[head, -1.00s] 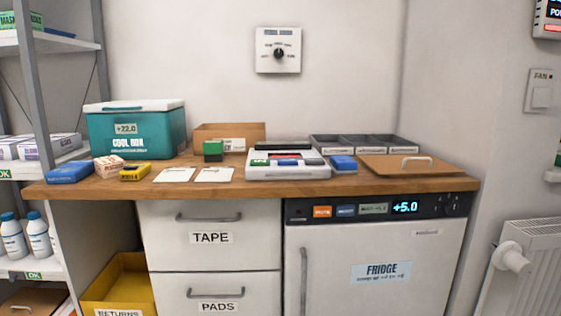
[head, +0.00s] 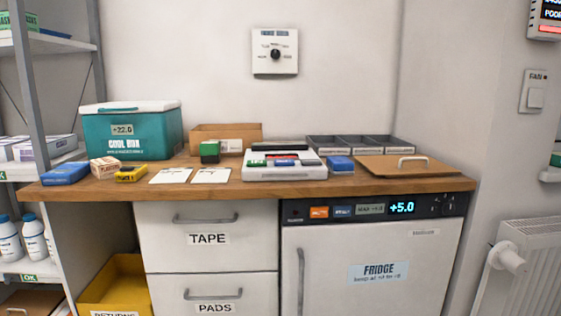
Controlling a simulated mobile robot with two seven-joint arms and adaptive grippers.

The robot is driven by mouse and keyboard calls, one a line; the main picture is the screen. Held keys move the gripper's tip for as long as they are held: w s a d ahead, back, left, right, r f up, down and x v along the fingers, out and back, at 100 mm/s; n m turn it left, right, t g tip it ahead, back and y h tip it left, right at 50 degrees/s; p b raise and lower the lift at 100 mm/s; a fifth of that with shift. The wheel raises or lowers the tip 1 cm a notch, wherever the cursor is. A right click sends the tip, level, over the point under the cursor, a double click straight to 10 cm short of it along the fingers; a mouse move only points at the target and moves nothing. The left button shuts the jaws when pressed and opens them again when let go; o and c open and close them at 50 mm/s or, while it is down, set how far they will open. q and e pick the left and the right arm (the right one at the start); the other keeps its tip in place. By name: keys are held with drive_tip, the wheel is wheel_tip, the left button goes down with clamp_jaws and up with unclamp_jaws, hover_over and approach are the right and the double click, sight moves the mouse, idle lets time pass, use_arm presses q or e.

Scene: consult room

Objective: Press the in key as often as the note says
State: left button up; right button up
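Two white cards lie flat on the wooden counter, a left one (head: 170,176) and a right one (head: 211,175). Any writing on them is too small to read. A white device (head: 284,172) stands right of the cards, with green, red, blue and dark parts on its top. I cannot tell which part, if any, is the in key. The fridge panel (head: 372,209) below the counter has an orange key (head: 319,212), a blue key (head: 342,211) and a display reading +5.0. Their small labels are unreadable. Neither of my grippers is in view.
On the counter (head: 330,186) stand a teal cool box (head: 131,135), small boxes, a cardboard box (head: 226,134), grey trays (head: 360,145) and a brown lid (head: 407,166). A shelf (head: 38,90) is at left, a radiator (head: 520,260) at right. The counter's front edge is clear.

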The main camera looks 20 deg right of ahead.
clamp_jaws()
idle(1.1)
